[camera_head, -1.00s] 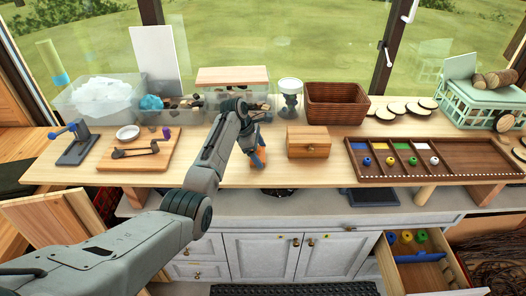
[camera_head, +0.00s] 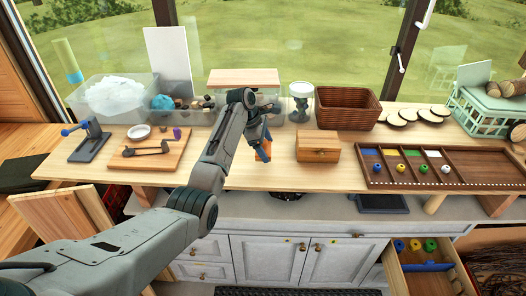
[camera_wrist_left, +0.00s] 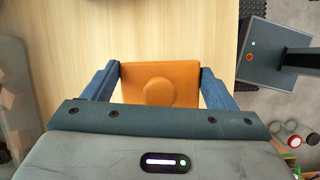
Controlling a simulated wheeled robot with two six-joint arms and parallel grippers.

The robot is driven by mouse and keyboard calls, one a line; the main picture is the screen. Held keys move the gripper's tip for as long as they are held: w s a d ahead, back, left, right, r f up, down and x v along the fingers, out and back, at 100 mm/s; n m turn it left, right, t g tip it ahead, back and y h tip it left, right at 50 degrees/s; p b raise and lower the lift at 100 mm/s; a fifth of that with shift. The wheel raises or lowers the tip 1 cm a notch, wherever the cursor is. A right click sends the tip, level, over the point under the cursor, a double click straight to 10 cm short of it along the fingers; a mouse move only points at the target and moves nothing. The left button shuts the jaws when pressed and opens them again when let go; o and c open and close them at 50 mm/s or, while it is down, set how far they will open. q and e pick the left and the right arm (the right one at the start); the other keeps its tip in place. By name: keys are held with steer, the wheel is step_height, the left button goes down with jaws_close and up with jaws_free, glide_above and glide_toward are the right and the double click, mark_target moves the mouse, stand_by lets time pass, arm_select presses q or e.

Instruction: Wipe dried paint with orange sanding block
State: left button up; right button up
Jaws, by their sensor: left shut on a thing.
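The orange sanding block (camera_head: 264,150) is in my left gripper (camera_head: 261,138), over the light wood worktop (camera_head: 235,179) left of the small wooden box. In the left wrist view the block (camera_wrist_left: 150,72) sits between the two blue fingers of my left gripper (camera_wrist_left: 160,82), which are shut on its sides. A round raised knob shows on the block. I cannot tell whether its underside touches the wood. I cannot make out any dried paint; the arm and block hide part of the worktop. My right gripper is not in view.
The small wooden box (camera_head: 318,147) stands just right of the block. Behind are a lidded clear bin (camera_head: 243,78), a wicker basket (camera_head: 347,108) and a glass jar (camera_head: 301,100). A compartment tray (camera_head: 480,173) lies right; a wooden board (camera_head: 149,150) lies left.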

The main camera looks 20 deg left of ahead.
mark_target(267, 141)
arm_select(q)
steer(key=shift+r, duration=0.35)
steer(key=shift+r, duration=1.4)
